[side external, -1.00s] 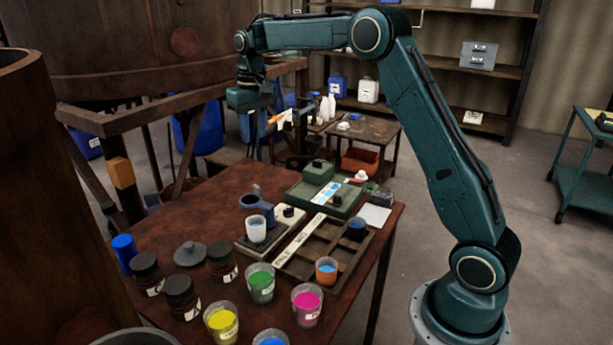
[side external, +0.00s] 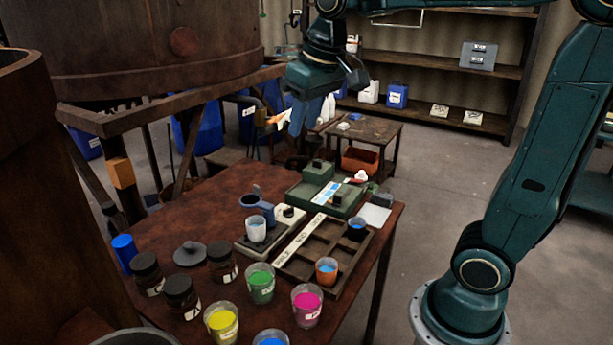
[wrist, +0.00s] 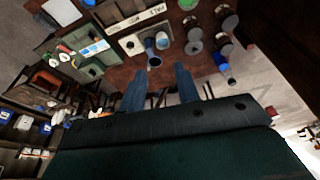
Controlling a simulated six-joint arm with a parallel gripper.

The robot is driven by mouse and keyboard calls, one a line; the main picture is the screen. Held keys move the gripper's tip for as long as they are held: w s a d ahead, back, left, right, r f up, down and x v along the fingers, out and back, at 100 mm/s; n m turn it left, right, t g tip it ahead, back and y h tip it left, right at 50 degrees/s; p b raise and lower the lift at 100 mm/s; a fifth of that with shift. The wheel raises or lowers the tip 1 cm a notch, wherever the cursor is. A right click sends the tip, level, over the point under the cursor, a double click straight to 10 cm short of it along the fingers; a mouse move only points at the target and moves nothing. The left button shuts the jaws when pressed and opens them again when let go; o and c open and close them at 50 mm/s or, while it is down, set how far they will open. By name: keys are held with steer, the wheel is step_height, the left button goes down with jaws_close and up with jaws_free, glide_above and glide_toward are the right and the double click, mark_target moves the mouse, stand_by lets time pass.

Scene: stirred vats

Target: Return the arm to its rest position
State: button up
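My gripper (side external: 308,118) hangs in the air above and beyond the far edge of the brown table (side external: 190,225), clear of everything on it. In the wrist view its two blue-grey fingers (wrist: 160,88) stand apart with nothing held between them, so it is open. My arm reaches up from its base at the right, and its upper part runs out of the top of the side view.
The table holds a sectioned tray (side external: 331,265), a green device (side external: 330,195), a white cup (side external: 256,229), dark jars (side external: 180,296) and several paint cups (side external: 306,305). A large vat (side external: 140,50) stands at the left. Shelves (side external: 440,65) stand behind.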

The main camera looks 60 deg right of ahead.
steer(key=s+a+f+t, duration=0.1)
steer(key=s+f, duration=0.2)
steer(key=s, duration=0.5)
steer(key=s+a+f+n+t, duration=0.1)
steer(key=s+a+f, duration=0.1)
steer(key=s, duration=0.6)
steer(key=shift+a+f+n, duration=0.2)
steer(key=shift+f+n, duration=0.1)
steer(key=shift+f, duration=0.2)
